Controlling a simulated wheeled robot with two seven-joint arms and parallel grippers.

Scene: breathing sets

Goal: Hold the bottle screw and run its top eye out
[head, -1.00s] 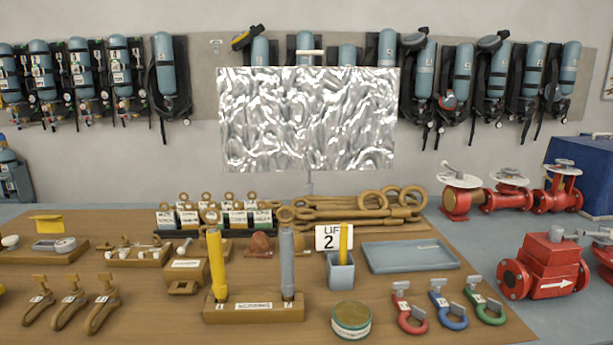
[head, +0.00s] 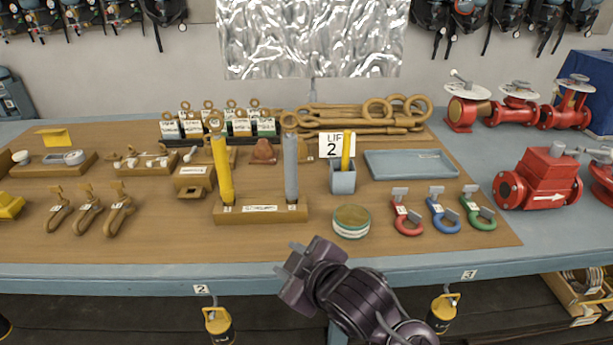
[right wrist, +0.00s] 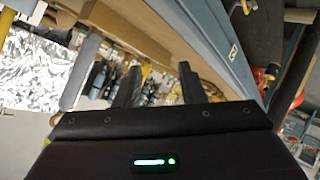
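Two bottle screws stand upright in a labelled wooden block (head: 262,215) on the bench: a yellow one (head: 222,172) on the left and a grey one (head: 291,172) on the right. My left gripper is not in view.
A round tin (head: 351,221), a blue-grey cup (head: 343,180) with a yellow item and a blue tray (head: 411,164) stand right of the block. Coloured shackles (head: 443,212) lie further right. Brown clamps (head: 89,210) lie left. Bare board lies before the block.

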